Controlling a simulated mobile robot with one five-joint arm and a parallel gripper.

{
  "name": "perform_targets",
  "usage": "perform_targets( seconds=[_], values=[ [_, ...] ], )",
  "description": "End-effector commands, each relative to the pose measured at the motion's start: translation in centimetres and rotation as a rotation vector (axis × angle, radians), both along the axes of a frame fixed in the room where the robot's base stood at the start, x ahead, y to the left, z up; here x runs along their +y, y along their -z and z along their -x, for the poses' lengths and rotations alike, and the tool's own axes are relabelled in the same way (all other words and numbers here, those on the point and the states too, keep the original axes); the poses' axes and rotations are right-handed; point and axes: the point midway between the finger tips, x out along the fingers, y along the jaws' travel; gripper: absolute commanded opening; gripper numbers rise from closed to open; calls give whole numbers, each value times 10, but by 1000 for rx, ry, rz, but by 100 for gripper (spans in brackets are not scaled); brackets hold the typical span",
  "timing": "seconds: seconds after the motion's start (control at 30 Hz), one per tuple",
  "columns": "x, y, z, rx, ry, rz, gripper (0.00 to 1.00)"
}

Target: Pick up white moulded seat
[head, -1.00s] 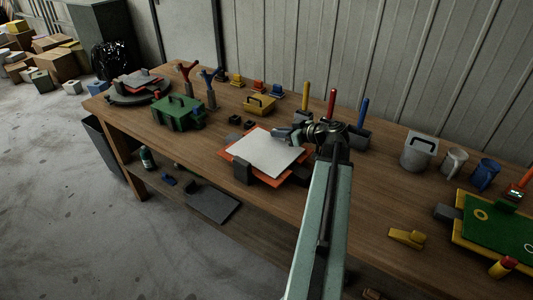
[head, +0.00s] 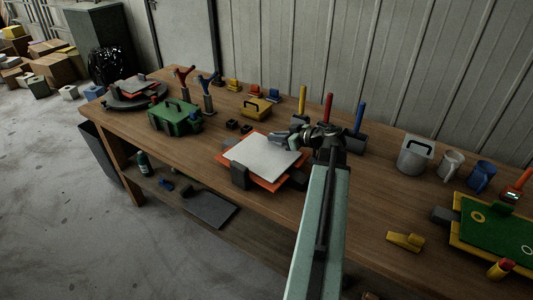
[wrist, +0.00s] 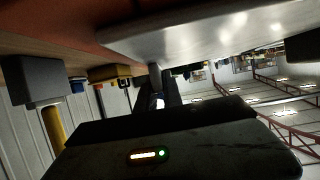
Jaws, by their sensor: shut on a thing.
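The white moulded seat (head: 264,156) is a pale, flat square panel lying over an orange base (head: 281,184) in the middle of the workbench. My gripper (head: 281,138) reaches in from the right and is shut on the seat's far right edge. In the wrist view, which appears upside down, the seat (wrist: 200,32) spans the top as a smooth pale surface, with my gripper (wrist: 157,78) at its edge. The exact contact of the fingertips is hard to see. I cannot tell whether the seat is clear of the base.
A dark block (head: 239,176) stands at the base's front left. Upright coloured handles, including a red one (head: 328,107), stand close behind my gripper. Bare wood (head: 365,205) lies to the right.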

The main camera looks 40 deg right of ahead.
Motion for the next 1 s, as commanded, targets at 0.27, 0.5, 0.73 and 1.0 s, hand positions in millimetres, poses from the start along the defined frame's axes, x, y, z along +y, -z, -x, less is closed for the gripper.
perform_targets(
  seconds=[0.27,0.5,0.73,1.0],
  values=[
    [0,-18,0,-1,-1,-1,0],
    [1,-68,-1,-1,-1,-1,0],
    [1,-102,-1,-1,-1,-1,0],
    [2,-100,-2,-1,-3,0,0]
  ],
)
